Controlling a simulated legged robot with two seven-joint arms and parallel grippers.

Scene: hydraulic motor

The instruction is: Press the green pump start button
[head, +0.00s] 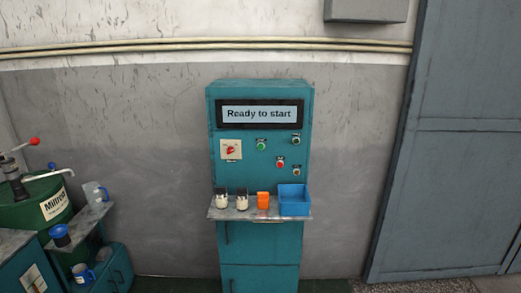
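A teal control cabinet (260,240) stands against the wall in the middle of the head view. Its display (259,114) reads "Ready to start". Below the display, a green button (261,144) sits near the middle of the panel. A second small button (295,140), dark or greenish, is to its right. A red button (280,162) and another small control (296,170) are lower right. A red rotary switch (230,149) on a pale plate is at the left. Small labels are unreadable. Neither of my grippers is in view.
A shelf (260,215) juts out below the panel with two jars (231,201), an orange container (263,200) and a blue bin (294,200). A green drum (40,205) and a teal cart (115,270) stand at the left. A grey door (460,150) is at the right.

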